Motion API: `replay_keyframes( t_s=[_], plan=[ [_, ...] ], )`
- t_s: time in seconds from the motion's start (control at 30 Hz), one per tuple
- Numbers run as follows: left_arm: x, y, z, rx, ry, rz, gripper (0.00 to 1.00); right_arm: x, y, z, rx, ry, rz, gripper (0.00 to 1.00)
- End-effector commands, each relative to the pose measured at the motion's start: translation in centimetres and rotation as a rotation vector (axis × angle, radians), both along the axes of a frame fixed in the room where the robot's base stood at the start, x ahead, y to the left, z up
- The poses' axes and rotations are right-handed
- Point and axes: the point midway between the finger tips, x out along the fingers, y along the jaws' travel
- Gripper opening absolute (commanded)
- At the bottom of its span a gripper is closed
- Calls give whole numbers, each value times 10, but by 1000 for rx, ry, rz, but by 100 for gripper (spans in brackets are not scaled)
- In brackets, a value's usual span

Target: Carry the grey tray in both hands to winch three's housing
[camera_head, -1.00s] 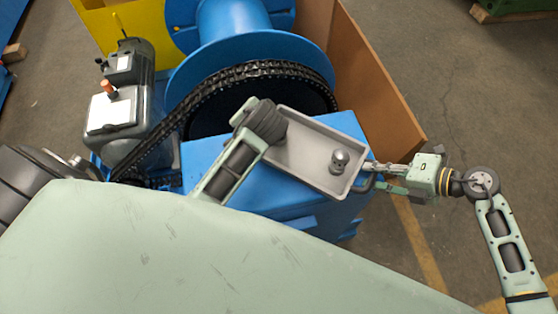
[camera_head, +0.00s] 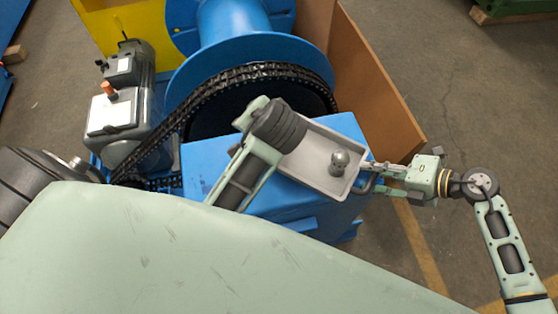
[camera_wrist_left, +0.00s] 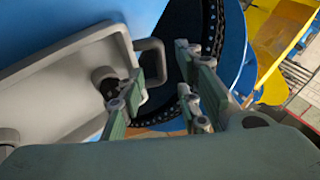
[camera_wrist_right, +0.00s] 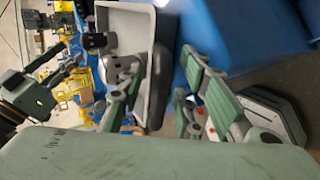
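The grey tray (camera_head: 322,178) lies on the blue housing block (camera_head: 203,160), with a round metal part (camera_head: 340,160) inside near its right end. My right gripper (camera_head: 376,178) is open at the tray's right handle. In the right wrist view, the tray's dark handle (camera_wrist_right: 155,85) lies between the spread fingers (camera_wrist_right: 160,92). My left gripper is hidden behind its own wrist in the head view. In the left wrist view its fingers (camera_wrist_left: 162,92) are spread, with the tray's other handle (camera_wrist_left: 160,62) between them. No label shows which winch this is.
A blue drum (camera_head: 235,20) with a black chain (camera_head: 215,88) stands behind the tray. A grey motor (camera_head: 120,110) is at the left, and a brown panel (camera_head: 370,85) stands close behind the right end. Open floor (camera_head: 470,110) lies to the right.

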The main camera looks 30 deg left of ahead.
Motion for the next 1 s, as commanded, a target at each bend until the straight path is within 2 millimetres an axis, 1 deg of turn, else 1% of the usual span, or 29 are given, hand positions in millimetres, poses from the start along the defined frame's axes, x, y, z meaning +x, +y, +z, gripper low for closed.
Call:
replay_keyframes(
  t_s=[0.1,0.27,0.37,0.7,0.83,1.0],
  plan=[
    [-6,-8,11,-1,-2,-1,31,0,0,0,0,0,0,32],
    [-9,-11,17,-1,0,0,31,0,-5,3,-2,0,-1,32],
    [-9,-11,17,0,0,0,31,-1,-16,10,-3,-2,-1,32],
    [-9,-11,17,0,0,0,31,-7,-74,49,-3,0,-2,32],
    [-9,-11,17,0,0,0,31,-9,-89,60,-2,1,-1,32],
    [-9,-11,17,0,0,0,31,-10,-98,67,0,0,0,32]
  ],
)
